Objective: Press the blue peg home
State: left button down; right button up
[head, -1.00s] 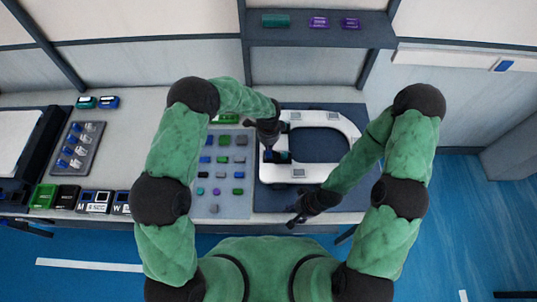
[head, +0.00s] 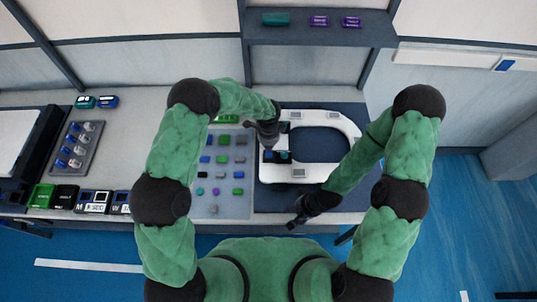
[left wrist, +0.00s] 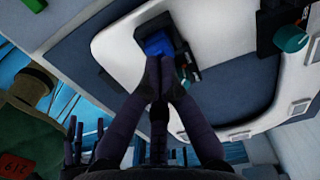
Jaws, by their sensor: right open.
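The blue peg (left wrist: 159,44) sits in a dark holder on the white ring-shaped seat (left wrist: 125,45). In the left wrist view its broad blue top shows just beyond my left fingertips. My left gripper (left wrist: 161,64) has its two fingers together, pointing at the peg's near edge. Whether they touch it I cannot tell. In the head view my left gripper (head: 268,142) is over the left side of the seat (head: 309,116), above the dark holder (head: 278,157), and partly hides it. My right gripper (head: 294,220) is open and empty near the counter's front edge.
A grey tray (head: 236,207) with several small coloured pieces lies left of the seat. A teal part (left wrist: 291,38) sits in another dark holder on the seat. A rack (head: 95,160) of blue-based pieces stands farther left. A shelf (head: 300,32) crosses the back.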

pick_arm(q)
jog(key=shift+f+b, duration=0.65)
jog(key=shift+f, duration=0.15)
pick_arm(e)
jog(key=shift+f, duration=0.65)
pick_arm(q)
jog(key=shift+r, duration=0.1)
pick_arm(e)
jog(key=shift+r, duration=0.1)
pick_arm(q)
jog(key=shift+r+p, duration=2.3)
jog(key=shift+r, duration=1.7)
pick_arm(e)
notch_tip(320, 180, up, 4)
jog(key=shift+r, duration=0.15)
